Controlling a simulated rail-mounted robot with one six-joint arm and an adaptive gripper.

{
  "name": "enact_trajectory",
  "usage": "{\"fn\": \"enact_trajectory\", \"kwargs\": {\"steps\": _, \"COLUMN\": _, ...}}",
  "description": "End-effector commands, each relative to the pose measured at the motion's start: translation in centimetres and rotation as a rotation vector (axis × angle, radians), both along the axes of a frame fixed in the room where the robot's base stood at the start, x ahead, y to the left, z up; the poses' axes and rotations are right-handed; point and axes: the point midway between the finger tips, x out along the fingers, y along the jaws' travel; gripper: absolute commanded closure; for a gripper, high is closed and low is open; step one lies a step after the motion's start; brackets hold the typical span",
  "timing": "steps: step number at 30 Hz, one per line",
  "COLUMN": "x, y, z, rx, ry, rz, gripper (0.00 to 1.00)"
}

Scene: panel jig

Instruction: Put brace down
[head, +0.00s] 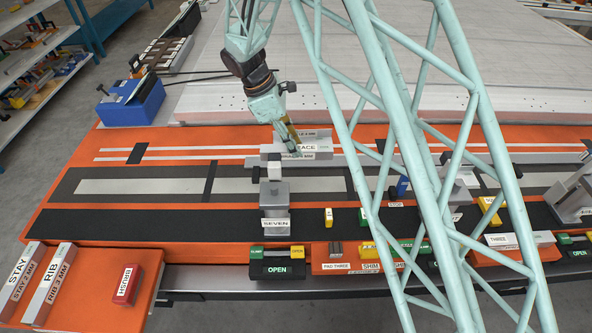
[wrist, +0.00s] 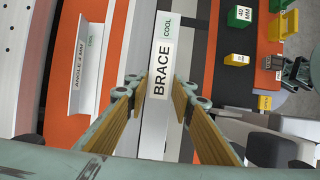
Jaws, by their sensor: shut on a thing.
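The brace (wrist: 170,28) is a long pale grey bar with a BRACE label and a green COOL mark. In the wrist view it runs lengthwise between the fingers of my gripper (wrist: 158,85), which is shut on it. In the head view my gripper (head: 294,148) points down at the brace (head: 309,155), near the far edge of the dark strip. I cannot tell whether the brace touches the surface below. The grey angle piece (wrist: 92,65), labelled ANGLE and COOL, lies beside it on the orange table, apart from the brace in the wrist view.
A grey post marked SEVEN (head: 275,208) stands just in front of the brace. A blue box (head: 130,103) is at the far left of the orange table (head: 75,190). A red BUSH block (head: 127,284) sits at front left. My lattice structure covers the right-centre.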

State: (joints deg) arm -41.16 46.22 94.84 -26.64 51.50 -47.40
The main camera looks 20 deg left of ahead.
Motion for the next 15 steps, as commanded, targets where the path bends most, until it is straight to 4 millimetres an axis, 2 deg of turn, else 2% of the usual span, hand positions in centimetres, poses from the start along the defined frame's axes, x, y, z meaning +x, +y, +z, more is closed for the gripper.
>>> {"fn": "enact_trajectory", "kwargs": {"steps": 9, "x": 0.0, "y": 0.0, "z": -3.9, "rx": -0.002, "ry": 0.001, "rz": -0.001, "gripper": 0.92}}
{"fn": "enact_trajectory", "kwargs": {"steps": 15, "x": 0.0, "y": 0.0, "z": -5.5, "rx": 0.001, "ry": 0.000, "rz": -0.001, "gripper": 0.92}}
